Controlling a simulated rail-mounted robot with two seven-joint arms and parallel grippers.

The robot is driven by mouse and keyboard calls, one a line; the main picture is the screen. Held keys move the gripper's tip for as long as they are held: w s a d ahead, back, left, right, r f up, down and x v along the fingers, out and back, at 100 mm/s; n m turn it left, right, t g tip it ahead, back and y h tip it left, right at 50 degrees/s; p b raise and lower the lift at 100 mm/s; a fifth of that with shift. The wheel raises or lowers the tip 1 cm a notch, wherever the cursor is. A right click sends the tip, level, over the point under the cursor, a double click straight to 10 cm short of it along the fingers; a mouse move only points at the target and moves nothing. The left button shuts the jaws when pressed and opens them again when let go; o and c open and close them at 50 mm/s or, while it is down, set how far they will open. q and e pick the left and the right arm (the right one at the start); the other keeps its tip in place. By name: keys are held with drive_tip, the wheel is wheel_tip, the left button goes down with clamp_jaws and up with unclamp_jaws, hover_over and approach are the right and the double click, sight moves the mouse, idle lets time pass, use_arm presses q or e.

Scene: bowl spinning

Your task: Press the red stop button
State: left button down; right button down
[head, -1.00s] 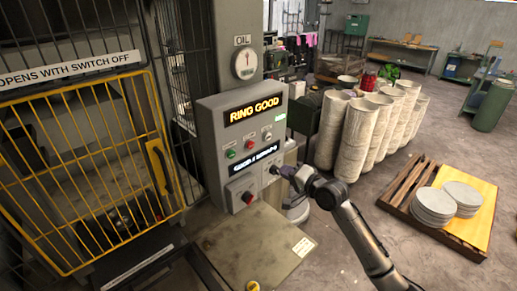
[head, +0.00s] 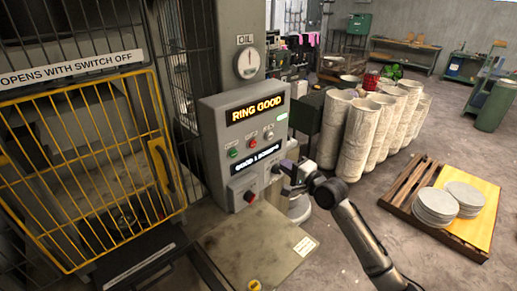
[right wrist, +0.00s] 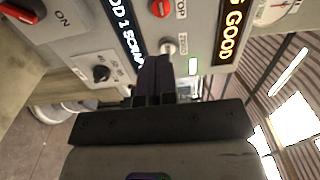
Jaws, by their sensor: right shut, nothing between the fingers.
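In the right wrist view, the red button (right wrist: 160,8) is at the top edge, partly cut off. My right gripper (head: 279,168) is at the panel's right edge, below and right of the button. Its fingers (right wrist: 153,64) are shut and empty, pointing at the panel; I cannot tell whether they touch it. My left gripper is not in view.
A metal key switch (right wrist: 168,46) and a black knob (right wrist: 101,73) are close to the fingers. A red-handled switch (head: 249,196) is lower on the panel. A yellow cage door (head: 90,170) stands left. A pallet with discs (head: 435,205) is on the right.

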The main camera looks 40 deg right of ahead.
sight(254, 145)
drive_tip(key=w, duration=0.8)
drive_tip(key=w+a+p, duration=0.1)
drive_tip(key=w, duration=0.4)
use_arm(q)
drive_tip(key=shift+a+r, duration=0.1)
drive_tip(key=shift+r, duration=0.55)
use_arm(e)
drive_tip(key=shift+w, duration=0.1)
